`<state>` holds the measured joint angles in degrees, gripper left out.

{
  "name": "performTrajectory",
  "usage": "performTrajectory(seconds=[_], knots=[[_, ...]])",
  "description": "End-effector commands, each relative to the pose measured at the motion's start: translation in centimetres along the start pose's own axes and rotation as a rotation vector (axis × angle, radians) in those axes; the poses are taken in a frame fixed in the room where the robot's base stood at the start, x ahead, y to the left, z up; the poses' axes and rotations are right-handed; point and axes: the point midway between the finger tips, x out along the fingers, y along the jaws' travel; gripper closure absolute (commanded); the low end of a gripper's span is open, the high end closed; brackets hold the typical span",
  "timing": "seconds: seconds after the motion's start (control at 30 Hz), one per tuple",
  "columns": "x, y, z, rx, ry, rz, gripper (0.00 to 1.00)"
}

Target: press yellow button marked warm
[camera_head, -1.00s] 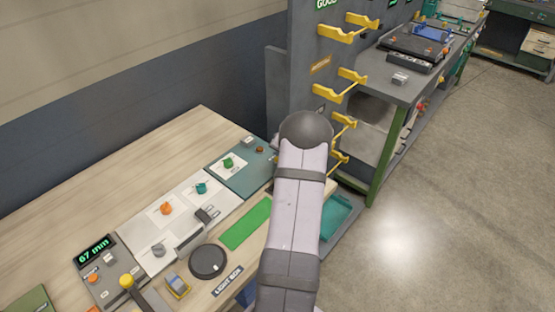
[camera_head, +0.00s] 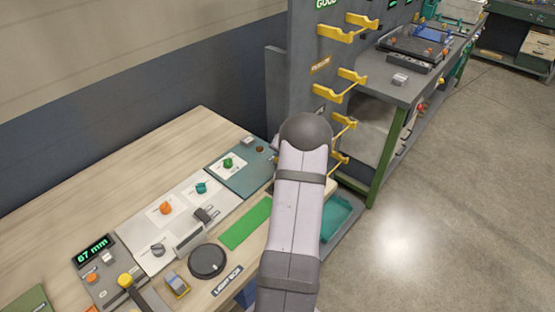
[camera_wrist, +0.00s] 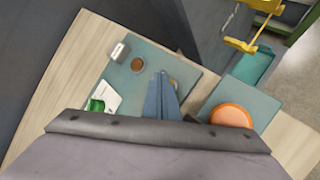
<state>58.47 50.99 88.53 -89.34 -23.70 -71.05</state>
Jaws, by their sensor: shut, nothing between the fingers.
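My gripper (camera_wrist: 163,97) shows in the wrist view as two blue-grey fingers, shut together and empty, over a teal panel (camera_wrist: 190,68). A small tan round thing (camera_wrist: 173,83) is partly hidden right beside the fingertips; I cannot tell whether it is the yellow button or whether they touch it. A brown-orange round button (camera_wrist: 137,65) lies left of the fingers. No "warm" marking is readable. In the head view the teal panel (camera_head: 236,178) is at the bench's far end, and my arm hides the gripper.
On the teal panel are a white switch block (camera_wrist: 120,51) and a green knob (camera_wrist: 97,104). An orange disc (camera_wrist: 231,115) sits right of the fingers. A yellow ball knob (camera_head: 125,281) is at the near left. Yellow brackets (camera_head: 335,33) stick out from the grey post.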

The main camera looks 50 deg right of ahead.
Motion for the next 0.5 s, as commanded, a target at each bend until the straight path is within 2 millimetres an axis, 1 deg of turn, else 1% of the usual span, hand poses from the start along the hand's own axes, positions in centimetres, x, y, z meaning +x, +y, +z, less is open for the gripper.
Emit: performTrajectory(seconds=[0.03,0.5], knots=[[0.47,-0.37,-0.98,0.008,0.015,-0.002,1.00],[0.87,-0.62,-1.36,0.010,0.017,-0.002,1.00]])
